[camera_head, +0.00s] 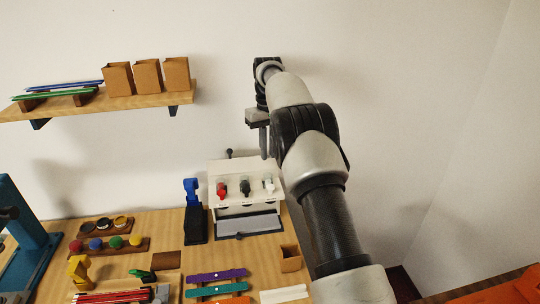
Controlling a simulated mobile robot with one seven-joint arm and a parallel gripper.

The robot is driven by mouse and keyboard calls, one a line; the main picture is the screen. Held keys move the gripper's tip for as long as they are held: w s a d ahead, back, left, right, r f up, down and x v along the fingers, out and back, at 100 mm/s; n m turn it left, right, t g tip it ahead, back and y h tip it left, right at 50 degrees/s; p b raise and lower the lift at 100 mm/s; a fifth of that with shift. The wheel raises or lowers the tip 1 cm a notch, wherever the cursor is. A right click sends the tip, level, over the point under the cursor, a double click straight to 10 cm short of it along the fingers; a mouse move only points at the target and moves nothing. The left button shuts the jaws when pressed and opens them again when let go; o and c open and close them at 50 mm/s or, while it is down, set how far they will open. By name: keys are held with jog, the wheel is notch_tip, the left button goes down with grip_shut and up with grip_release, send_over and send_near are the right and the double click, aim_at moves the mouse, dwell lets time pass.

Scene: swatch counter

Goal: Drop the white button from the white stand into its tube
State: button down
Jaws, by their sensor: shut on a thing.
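A white stand (216,172) is at the back of the counter, against the wall. A red item (221,189), a dark item (245,186) and a white item (268,184) sit in a row on its front. I cannot tell at this size whether these are tubes or buttons. My gripper (265,150) points down above the stand's right rear part, close to the wall. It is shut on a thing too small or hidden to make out. I cannot pick out the white button for certain.
A grey tray (247,225) lies before the stand, a blue-and-black device (194,212) left of it. An open wooden box (291,258) is at right. Coloured strips (217,275) lie in front. A shelf (155,99) with brown boxes (148,77) hangs at upper left.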

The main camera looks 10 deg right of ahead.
jog(key=shift+f+b, duration=0.8)
jog(key=shift+f, duration=2.45)
jog(key=c, duration=1.6)
grip_release()
jog(key=shift+c, duration=0.2)
notch_tip(320, 180, up, 12)
jog(key=shift+r+p, duration=0.1)
jog(key=shift+p, duration=0.65)
